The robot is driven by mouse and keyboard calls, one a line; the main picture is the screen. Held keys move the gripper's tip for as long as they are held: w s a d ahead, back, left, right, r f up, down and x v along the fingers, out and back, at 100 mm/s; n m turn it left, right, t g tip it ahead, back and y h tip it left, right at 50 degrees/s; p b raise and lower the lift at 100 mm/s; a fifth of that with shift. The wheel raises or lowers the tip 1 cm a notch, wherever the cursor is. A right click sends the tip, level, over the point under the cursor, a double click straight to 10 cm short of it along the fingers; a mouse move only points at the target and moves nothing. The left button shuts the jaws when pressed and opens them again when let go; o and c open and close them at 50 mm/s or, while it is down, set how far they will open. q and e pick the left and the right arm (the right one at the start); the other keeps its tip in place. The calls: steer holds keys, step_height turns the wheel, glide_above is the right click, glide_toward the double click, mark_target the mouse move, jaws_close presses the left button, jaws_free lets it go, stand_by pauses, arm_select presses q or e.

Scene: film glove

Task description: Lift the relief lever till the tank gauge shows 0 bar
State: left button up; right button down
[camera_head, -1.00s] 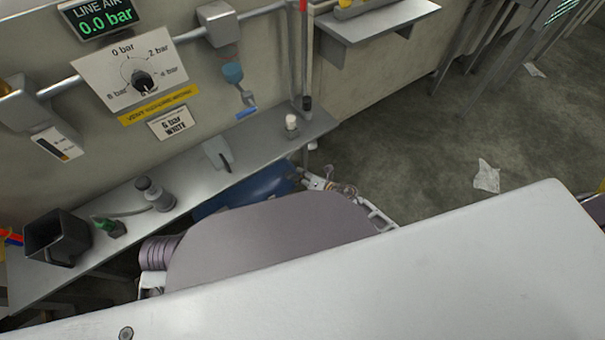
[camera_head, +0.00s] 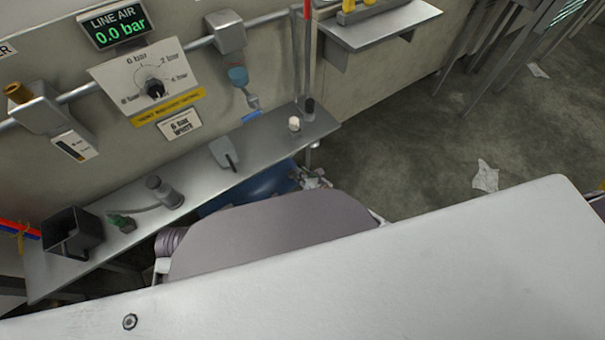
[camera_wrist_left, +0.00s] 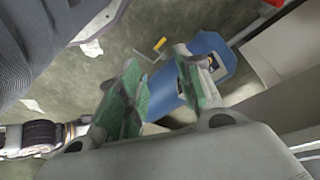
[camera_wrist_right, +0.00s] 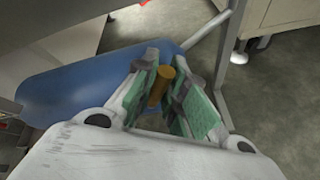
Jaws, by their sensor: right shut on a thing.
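The blue tank (camera_head: 250,188) lies under the wall shelf, largely hidden by my own body in the head view. It shows in the left wrist view (camera_wrist_left: 165,95) and the right wrist view (camera_wrist_right: 60,95). My right gripper (camera_head: 316,181) is by the tank's right end. In the right wrist view its green-padded fingers (camera_wrist_right: 163,95) are shut on a brass-coloured cylindrical handle (camera_wrist_right: 162,84); whether this is the relief lever's end is unclear. My left gripper (camera_wrist_left: 158,95) is open and empty, with the tank beyond its fingers. I cannot read a tank gauge.
The line air display (camera_head: 118,25) reads 0.0 bar above a regulator dial (camera_head: 154,88). The wall shelf (camera_head: 195,178) carries a black bin (camera_head: 72,232), a grey cylinder and small items. Floor at right is mostly clear.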

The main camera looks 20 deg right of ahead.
steer(key=shift+s+a+n, duration=0.1)
steer(key=shift+a+n, duration=0.05)
steer(key=shift+n, duration=0.15)
steer(key=shift+a+r+h+p, duration=0.1)
steer(key=shift+h+p, duration=0.3)
steer(key=shift+p, duration=0.05)
steer(key=shift+s+a+r+n+t+h+p, duration=0.1)
steer(key=shift+a+n+t+h+p, duration=0.15)
steer(key=shift+n, duration=0.3)
steer(key=shift+s+a+n+t+h+p, duration=0.15)
steer(key=shift+n+t+h+p, duration=0.15)
steer(key=shift+n, duration=0.25)
arm_select(q)
steer(key=f, duration=0.3)
steer(key=shift+a+f+g+y, duration=0.2)
steer(key=shift+a+g+y, duration=0.1)
steer(key=shift+a, duration=0.05)
arm_select(e)
steer(key=shift+a+n+h, duration=0.15)
steer(key=shift+n+h, duration=0.1)
steer(key=shift+n, duration=0.05)
arm_select(q)
steer(key=shift+w+r, duration=0.1)
